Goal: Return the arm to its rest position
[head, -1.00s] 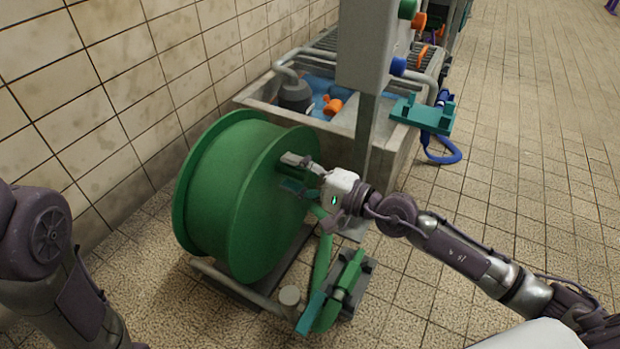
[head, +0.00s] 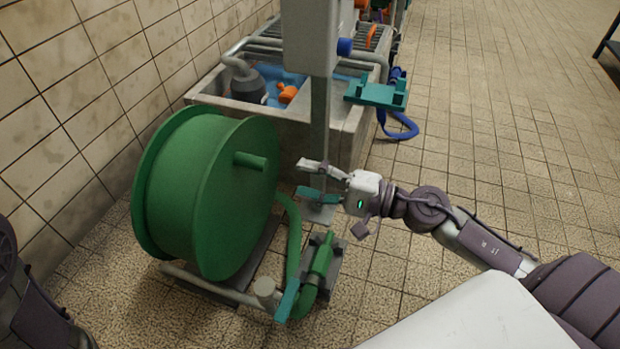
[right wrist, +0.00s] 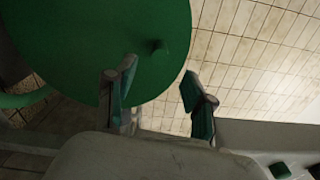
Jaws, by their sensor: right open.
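My right gripper (head: 310,181) is open and empty in the head view. It is held in the air to the right of the large green reel (head: 215,205), apart from the reel's crank handle (head: 251,161). The right wrist view shows its two spread fingers (right wrist: 158,95) with the green reel (right wrist: 95,40) and its handle (right wrist: 158,46) beyond them. My right arm (head: 455,232) comes in from the lower right, bent. Part of my left arm shows at the lower left edge in the head view; its gripper is out of frame.
A green hose with a valve (head: 320,262) stands on the floor below my right gripper. A grey post (head: 319,120) and a concrete basin (head: 345,140) stand behind it. A teal bracket (head: 378,93) sticks out at the basin.

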